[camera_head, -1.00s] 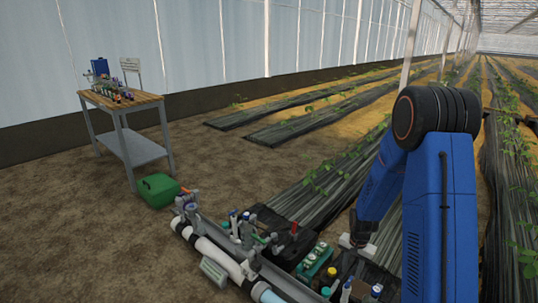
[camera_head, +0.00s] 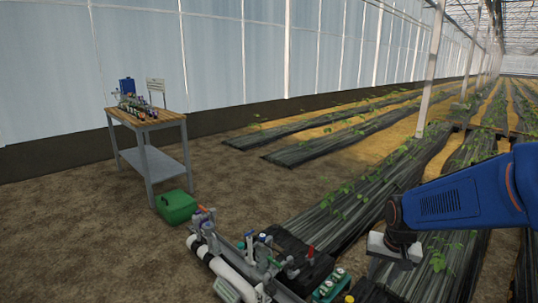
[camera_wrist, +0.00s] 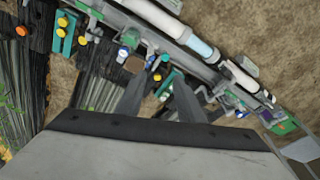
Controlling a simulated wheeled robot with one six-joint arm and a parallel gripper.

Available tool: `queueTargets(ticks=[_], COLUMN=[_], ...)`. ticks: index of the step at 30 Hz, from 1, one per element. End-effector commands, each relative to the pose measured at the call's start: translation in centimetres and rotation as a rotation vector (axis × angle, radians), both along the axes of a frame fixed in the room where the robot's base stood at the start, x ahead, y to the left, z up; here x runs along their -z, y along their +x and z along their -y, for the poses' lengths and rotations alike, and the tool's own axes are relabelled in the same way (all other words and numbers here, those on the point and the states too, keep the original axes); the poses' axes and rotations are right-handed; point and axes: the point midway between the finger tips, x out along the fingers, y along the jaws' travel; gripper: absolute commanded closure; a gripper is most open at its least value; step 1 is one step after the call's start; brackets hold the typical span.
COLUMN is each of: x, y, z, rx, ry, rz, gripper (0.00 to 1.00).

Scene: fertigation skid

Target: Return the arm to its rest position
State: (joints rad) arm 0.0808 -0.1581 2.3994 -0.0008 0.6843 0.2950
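My blue arm (camera_head: 465,200) reaches in from the right edge of the head view. My gripper (camera_head: 394,250) hangs at its end, grey-white and dark, to the right of the skid and above the planted rows. Its fingertips are too small to judge there. In the wrist view, my gripper (camera_wrist: 160,88) shows two dark fingers spread apart with nothing between them. The skid's pipes and fittings lie beyond and below the fingers.
The fertigation skid (camera_head: 235,275) with a white pipe stands at the bottom of the head view. A green box (camera_head: 176,207) sits on the soil left of it. A wooden-topped bench (camera_head: 147,119) stands farther left. Soil between bench and rows is clear.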

Motion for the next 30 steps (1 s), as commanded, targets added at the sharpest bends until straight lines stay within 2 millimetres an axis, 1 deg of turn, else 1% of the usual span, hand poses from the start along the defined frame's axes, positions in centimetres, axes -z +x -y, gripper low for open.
queueTargets(ticks=[1, 6, 11, 15, 18, 24, 27, 30], x=[-1.1, -3.9, -6.1, -7.6, -8.5, -9.8, -10.1, -10.2], y=[-1.0, -4.2, -7.4, -10.4, -12.5, -16.5, -18.0, -19.1], z=[-0.3, -1.1, -1.8, -2.3, -2.6, -3.1, -3.3, -3.4], rx=[-0.018, -0.084, -0.145, -0.198, -0.236, -0.307, -0.335, -0.353], ry=[-0.004, -0.02, -0.035, -0.05, -0.06, -0.083, -0.091, -0.097], rz=[0.015, 0.049, 0.082, 0.109, 0.13, 0.167, 0.18, 0.188], gripper=[0.66, 0.66, 0.66, 0.66, 0.66, 0.66, 0.66, 0.66])
